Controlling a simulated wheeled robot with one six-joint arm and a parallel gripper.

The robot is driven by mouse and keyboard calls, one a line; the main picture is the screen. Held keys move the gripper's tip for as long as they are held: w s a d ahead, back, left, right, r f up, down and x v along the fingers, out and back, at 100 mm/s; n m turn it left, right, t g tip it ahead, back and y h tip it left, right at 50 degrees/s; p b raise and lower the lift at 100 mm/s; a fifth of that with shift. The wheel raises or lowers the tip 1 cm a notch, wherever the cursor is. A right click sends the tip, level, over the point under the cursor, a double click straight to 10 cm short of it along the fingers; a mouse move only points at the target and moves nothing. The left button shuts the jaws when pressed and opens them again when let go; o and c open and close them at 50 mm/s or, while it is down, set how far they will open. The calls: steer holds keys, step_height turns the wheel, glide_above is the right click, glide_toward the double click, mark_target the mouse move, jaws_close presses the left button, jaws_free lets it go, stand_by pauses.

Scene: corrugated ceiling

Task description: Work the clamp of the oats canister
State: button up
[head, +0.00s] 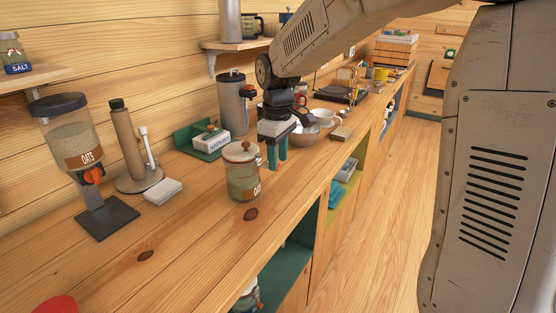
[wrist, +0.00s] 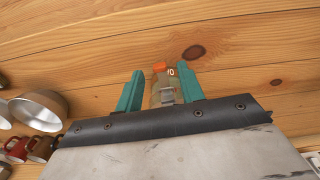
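My gripper (head: 277,165) points down just right of the canister. Its two teal fingers are apart. In the wrist view, part of the canister (wrist: 171,72) and a grey metal piece show between and beyond the fingers of my gripper (wrist: 159,68). I cannot tell whether a finger touches the clamp.
A napkin box (head: 211,139) in a green holder is behind the canister. Metal bowls (head: 303,134) stand beyond my gripper. The counter in front of the canister is clear.

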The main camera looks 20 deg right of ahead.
steer(key=shift+f, duration=0.7)
jaws_close()
